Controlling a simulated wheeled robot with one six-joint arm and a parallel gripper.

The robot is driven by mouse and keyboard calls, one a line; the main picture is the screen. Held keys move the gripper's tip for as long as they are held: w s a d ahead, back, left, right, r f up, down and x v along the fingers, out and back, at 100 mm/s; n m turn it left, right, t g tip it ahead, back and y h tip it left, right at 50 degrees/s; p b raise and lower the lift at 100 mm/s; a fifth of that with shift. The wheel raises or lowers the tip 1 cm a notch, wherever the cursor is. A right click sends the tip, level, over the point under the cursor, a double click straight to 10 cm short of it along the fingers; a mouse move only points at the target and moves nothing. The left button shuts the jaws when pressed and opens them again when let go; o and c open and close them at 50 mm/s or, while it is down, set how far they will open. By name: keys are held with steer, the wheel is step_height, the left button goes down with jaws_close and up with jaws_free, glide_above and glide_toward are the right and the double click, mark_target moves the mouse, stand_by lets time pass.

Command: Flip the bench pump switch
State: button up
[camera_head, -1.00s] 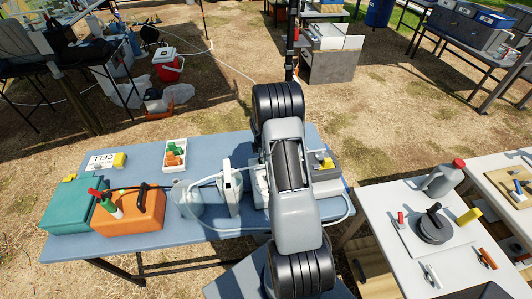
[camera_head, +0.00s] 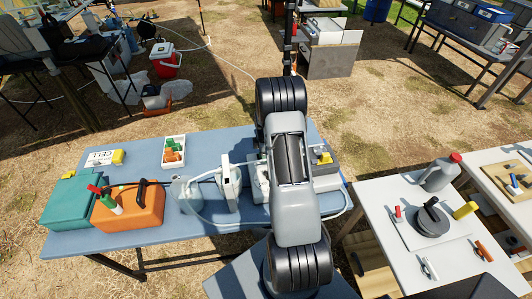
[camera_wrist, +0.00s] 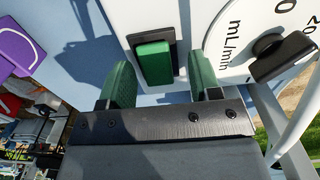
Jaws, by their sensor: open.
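The bench pump's white panel (camera_wrist: 218,14) fills the upper part of the wrist view. A green rocker switch (camera_wrist: 153,60) in a black surround is set in it. My gripper (camera_wrist: 160,76) is open, its two green fingers spread to the left and right of the switch in the picture. Nothing is held between them. Whether a finger touches the panel, I cannot tell. A black dial knob (camera_wrist: 285,58) with an mL/min scale sits right of the switch. In the head view my arm hides the gripper and the switch; a grey-white housing (camera_head: 325,183) shows right of the arm.
A white upright device (camera_head: 230,183) with tubing stands left of my arm on the blue table (camera_head: 225,147). An orange case (camera_head: 135,210), a teal case (camera_head: 70,205) and a small tray (camera_head: 166,160) lie further left. A white side table (camera_head: 380,198) stands right.

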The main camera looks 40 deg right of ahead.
steer(key=shift+r, duration=0.1)
step_height(320, 180, up, 14)
steer(key=b, duration=0.1)
steer(key=shift+f+b, duration=0.2)
steer(key=shift+b, duration=0.2)
stand_by(0.5)
steer(key=s+a+r+m+t, duration=0.2)
steer(key=s+a+r+m, duration=0.4)
steer(key=a, duration=0.5)
steer(key=s+a+r+m+t, duration=0.2)
steer(key=s+a+r+m, duration=0.4)
steer(key=s+a, duration=0.5)
steer(key=shift+s+a+m, duration=0.15)
steer(key=shift+a+m, duration=0.1)
steer(key=shift+m, duration=0.25)
